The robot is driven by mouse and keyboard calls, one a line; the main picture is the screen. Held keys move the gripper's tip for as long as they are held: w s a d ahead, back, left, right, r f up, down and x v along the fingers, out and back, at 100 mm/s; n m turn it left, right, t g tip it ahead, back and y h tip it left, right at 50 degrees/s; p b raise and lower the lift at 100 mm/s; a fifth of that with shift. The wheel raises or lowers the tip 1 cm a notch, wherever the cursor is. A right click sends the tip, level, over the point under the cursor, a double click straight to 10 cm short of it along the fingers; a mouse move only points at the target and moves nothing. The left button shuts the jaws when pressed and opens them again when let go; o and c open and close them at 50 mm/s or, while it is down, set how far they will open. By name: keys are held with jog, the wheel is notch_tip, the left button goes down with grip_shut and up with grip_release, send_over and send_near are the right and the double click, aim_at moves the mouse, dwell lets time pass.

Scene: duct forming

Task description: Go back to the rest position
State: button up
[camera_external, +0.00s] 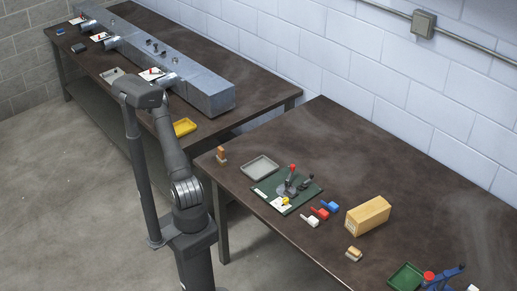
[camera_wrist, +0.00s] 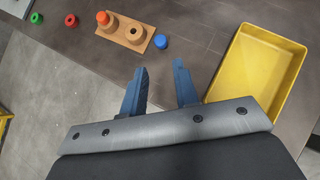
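My gripper shows in the wrist view (camera_wrist: 161,80). Its two blue fingers stand apart with nothing between them. It is above a dark table top (camera_wrist: 205,25), and its fingers point toward the table's surface. In the external view my arm rises to a bent elbow and its forearm hangs down on the left side. My gripper cannot be made out there. The rest position is not marked in either view.
A yellow tray (camera_wrist: 262,65) lies right of my fingers. A wooden block (camera_wrist: 123,32) and a blue round piece (camera_wrist: 160,41) lie beyond them. In the external view, a long grey duct (camera_external: 190,80) lies on the back table; a wooden box (camera_external: 367,216) stands on the front table.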

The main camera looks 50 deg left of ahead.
jog(key=x, duration=1.1)
jog(key=shift+w+a+f, duration=0.15)
jog(key=shift+w+f, duration=0.1)
jog(key=shift+f, duration=0.3)
jog(key=shift+r, duration=0.25)
